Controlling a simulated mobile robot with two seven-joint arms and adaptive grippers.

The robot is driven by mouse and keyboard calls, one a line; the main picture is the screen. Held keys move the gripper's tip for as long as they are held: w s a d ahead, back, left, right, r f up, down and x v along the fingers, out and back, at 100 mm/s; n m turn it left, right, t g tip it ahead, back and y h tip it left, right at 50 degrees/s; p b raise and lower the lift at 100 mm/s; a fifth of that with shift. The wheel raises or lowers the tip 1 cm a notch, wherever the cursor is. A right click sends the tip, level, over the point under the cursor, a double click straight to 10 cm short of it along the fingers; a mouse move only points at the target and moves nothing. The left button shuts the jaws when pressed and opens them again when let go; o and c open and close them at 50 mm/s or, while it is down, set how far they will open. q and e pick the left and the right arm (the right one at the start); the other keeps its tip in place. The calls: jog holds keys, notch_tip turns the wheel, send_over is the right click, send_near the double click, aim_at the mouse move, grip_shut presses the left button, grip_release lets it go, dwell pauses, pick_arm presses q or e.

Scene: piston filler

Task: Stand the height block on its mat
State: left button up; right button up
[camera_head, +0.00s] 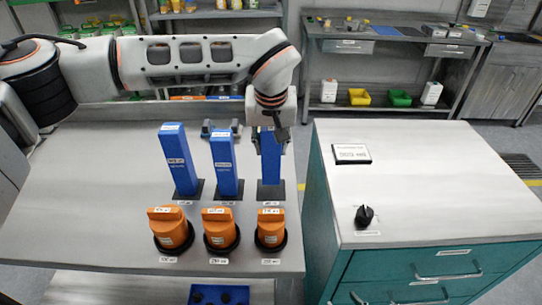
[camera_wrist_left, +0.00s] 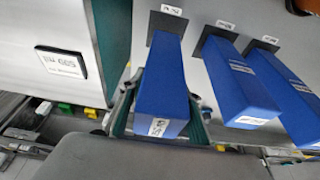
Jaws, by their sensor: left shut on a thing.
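Three tall blue blocks stand in a row on the bench: a left one (camera_head: 179,160), a middle one (camera_head: 225,165) and a right one (camera_head: 270,160). My left gripper (camera_head: 271,128) reaches down over the right block and is shut on its upper part. In the left wrist view this block (camera_wrist_left: 162,92) is upright, its labelled top towards the camera. Its lower end is over a dark square mat (camera_head: 271,192), which also shows in the wrist view (camera_wrist_left: 171,20). I cannot tell whether block and mat touch. My right gripper is not in view.
Several orange-capped pieces (camera_head: 221,228) in black rings stand in front of the blocks. A gap separates bench and cabinet.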

aim_at(271, 131)
pick_arm(q)
jog(key=shift+f, duration=1.85)
jog(key=o, duration=1.3)
jog(key=shift+f, duration=0.15)
jog(key=shift+c, duration=0.2)
jog(key=v, duration=1.2)
